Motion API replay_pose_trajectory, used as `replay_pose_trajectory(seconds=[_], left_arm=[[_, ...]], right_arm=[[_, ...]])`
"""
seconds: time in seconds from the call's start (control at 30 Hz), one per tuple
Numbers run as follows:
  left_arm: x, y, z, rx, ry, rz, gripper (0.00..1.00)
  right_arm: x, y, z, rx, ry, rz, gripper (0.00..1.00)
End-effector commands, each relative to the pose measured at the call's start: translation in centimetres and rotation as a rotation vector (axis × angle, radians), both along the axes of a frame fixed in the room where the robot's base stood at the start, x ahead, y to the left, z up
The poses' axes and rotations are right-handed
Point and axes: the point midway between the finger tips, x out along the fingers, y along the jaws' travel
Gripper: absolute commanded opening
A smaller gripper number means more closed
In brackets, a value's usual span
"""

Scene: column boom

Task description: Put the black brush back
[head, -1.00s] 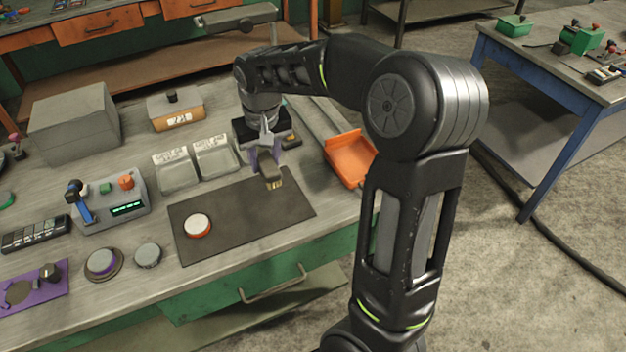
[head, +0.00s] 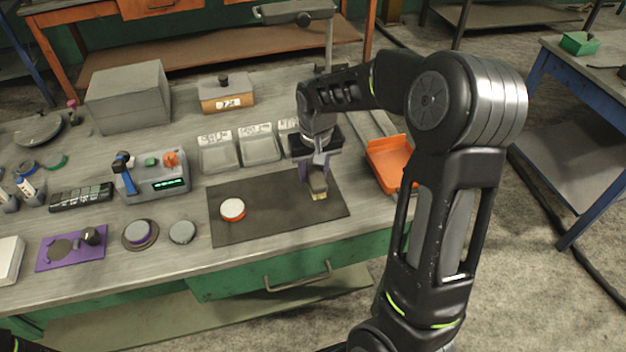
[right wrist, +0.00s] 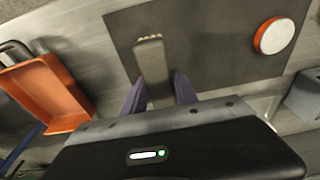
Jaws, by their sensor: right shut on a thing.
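My right gripper (head: 315,172) is shut on a brush (head: 319,187), which has a dark grey handle and short pale tan bristles. In the head view it is over the right part of the dark mat (head: 262,222). In the right wrist view the brush (right wrist: 151,62) sticks out between the purple fingers (right wrist: 158,92), bristle end away from the gripper. I cannot tell whether the bristles touch the mat. My left gripper is not in view.
A white and orange round piece (head: 233,208) lies on the mat. Labelled grey trays (head: 217,157) stand behind it; one is partly hidden by my gripper. An orange open bin (head: 388,165) is to the right.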

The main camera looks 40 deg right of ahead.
Motion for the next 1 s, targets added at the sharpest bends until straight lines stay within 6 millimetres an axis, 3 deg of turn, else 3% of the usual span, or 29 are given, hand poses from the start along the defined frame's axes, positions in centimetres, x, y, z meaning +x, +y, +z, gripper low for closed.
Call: replay_pose_trajectory(seconds=[0.3,0.6,0.97,1.0], left_arm=[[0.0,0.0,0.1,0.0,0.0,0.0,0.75],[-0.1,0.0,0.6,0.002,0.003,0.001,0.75],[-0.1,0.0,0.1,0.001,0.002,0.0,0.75],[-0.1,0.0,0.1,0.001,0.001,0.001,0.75]], right_arm=[[0.0,0.0,-0.3,0.0,0.0,0.0,0.0],[0.0,0.1,-3.7,0.001,0.0,-0.001,0.0],[0.0,0.0,-4.2,0.001,-0.001,0.0,0.0],[0.0,0.0,-4.2,0.001,-0.001,0.0,0.35]])
